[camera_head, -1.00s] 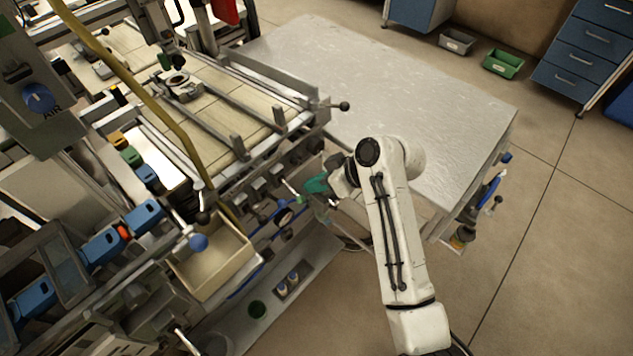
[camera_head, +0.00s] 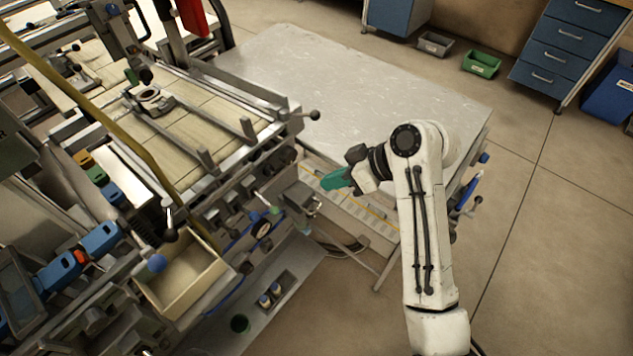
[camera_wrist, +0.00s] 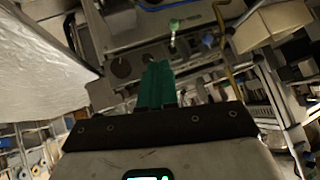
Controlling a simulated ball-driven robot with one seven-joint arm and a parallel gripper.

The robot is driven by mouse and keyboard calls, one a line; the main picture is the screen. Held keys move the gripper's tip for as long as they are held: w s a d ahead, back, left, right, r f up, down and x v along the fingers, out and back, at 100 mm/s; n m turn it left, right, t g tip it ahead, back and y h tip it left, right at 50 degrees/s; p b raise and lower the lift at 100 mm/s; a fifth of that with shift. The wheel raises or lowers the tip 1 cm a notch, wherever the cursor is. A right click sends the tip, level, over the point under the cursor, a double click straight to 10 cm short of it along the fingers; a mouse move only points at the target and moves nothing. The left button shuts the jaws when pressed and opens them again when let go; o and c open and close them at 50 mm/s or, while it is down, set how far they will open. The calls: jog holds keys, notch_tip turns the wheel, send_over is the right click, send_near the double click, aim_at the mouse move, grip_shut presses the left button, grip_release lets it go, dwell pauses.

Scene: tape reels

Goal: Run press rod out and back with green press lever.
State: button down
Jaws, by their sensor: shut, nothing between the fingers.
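A small lever with a green knob (camera_head: 275,210) on a pale stem sticks out from the front of the machine. The green knob also shows in the wrist view (camera_wrist: 174,24), beyond my fingertips. My gripper (camera_head: 326,183) has teal fingers, shut and empty, to the right of the knob with a clear gap between them. In the wrist view the shut fingers (camera_wrist: 157,68) point towards the machine front. I cannot clearly pick out the press rod.
The machine front carries several other knobs and handles, and a ball-ended handle (camera_head: 314,115) juts out at its corner. A beige open bin (camera_head: 178,303) stands at the left. A grey metal-topped table (camera_head: 350,90) lies behind my arm. Open floor is at the right.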

jog(key=shift+v, duration=1)
jog(key=shift+s+d+f, duration=0.1)
jog(key=shift+d+f, duration=0.05)
jog(key=s+d+f+m+h, duration=0.35)
jog(key=s+d+f, duration=0.4)
jog(key=s, duration=0.25)
jog(key=s+d+f+m+h, duration=0.3)
jog(key=s+d+f+m, duration=0.2)
jog(key=s+d+f, duration=0.35)
jog(key=s+d+r+m+h, duration=0.1)
jog(key=s+d+m, duration=0.1)
jog(key=s, duration=0.5)
jog(key=s+d+m+g+h, duration=0.1)
jog(key=s+d+m+h, duration=0.1)
jog(key=s+d, duration=0.3)
jog(key=shift+s+r, duration=0.4)
jog(key=shift+s, duration=0.7)
